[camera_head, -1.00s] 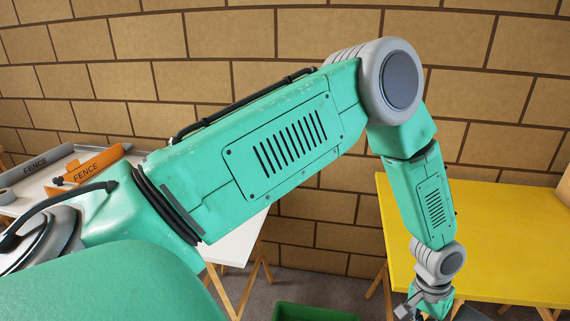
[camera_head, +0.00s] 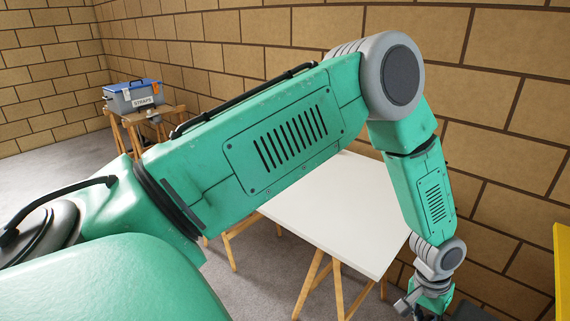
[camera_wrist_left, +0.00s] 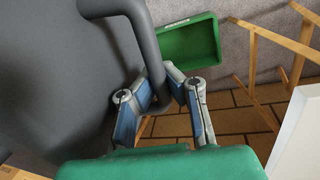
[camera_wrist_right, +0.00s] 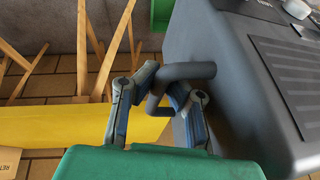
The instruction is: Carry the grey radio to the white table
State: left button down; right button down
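The radio, a big dark grey case with tube handles, fills the left of the left wrist view (camera_wrist_left: 50,80) and the right of the right wrist view (camera_wrist_right: 240,90). My left gripper (camera_wrist_left: 165,105) has its fingers around one handle. My right gripper (camera_wrist_right: 158,108) has its fingers around another handle. In the head view my left gripper (camera_head: 425,305) is at the bottom edge, with a dark grey part of the radio (camera_head: 475,312) beside it. The white table (camera_head: 340,215) stands on wooden trestles ahead; my left arm hides its far left part.
A yellow table (camera_head: 562,270) is at the right edge, also in the right wrist view (camera_wrist_right: 80,125). A green bin (camera_wrist_left: 185,50) lies below on the floor. A blue-grey box marked STRAPS (camera_head: 133,95) sits on a wooden stand at back left. A brick wall closes the back.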

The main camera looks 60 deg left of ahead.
aim_at(323, 196)
jog(key=j+u, duration=0.15)
jog(key=u, duration=0.75)
